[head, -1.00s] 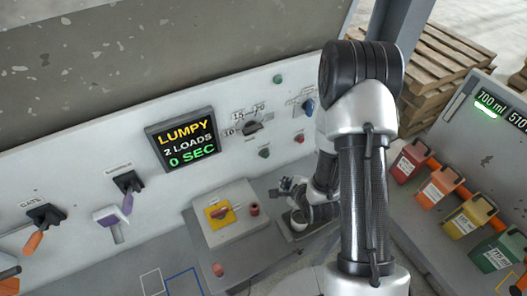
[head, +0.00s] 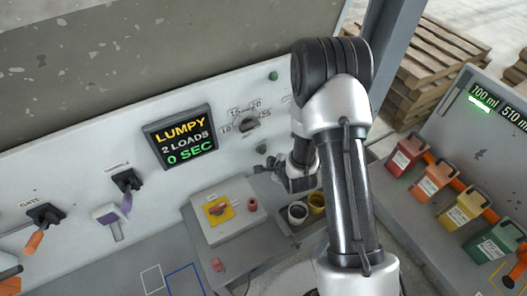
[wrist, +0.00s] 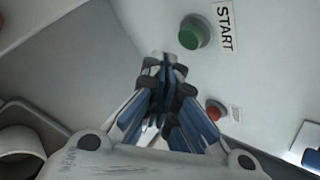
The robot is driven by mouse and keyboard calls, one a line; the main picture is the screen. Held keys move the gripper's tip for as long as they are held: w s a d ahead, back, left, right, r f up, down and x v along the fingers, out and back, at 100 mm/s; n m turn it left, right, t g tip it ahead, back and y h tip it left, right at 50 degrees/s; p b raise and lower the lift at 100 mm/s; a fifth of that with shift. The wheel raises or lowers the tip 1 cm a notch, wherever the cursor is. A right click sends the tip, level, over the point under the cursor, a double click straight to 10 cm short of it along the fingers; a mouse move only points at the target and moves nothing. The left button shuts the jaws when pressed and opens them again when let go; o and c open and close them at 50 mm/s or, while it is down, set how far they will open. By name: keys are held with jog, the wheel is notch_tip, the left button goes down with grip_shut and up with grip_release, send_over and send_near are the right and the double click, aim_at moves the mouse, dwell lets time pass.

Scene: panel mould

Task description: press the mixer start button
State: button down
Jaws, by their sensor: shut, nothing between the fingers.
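The start button is a round green button (wrist: 194,33) with a START label (wrist: 225,27) beside it in the wrist view. In the head view the green button (head: 261,148) shows on the white panel below the dial. My gripper (wrist: 163,62) is shut and empty. In the wrist view its fingertips are close beside the green button; whether they touch the panel is unclear. In the head view my gripper (head: 267,165) is just below the button, apart from it.
A smaller red button (wrist: 215,110) is on the same panel. The display (head: 181,137) reads LUMPY, 2 LOADS, 0 SEC. A grey box with a red knob on a yellow plate (head: 218,209) stands below. Cups (head: 298,212) stand beneath my gripper.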

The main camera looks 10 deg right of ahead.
aim_at(263, 151)
jog(key=shift+w+a, duration=0.25)
jog(key=shift+w, duration=0.4)
dwell(1.0)
jog(key=shift+w+a, duration=0.1)
jog(key=shift+w, duration=0.3)
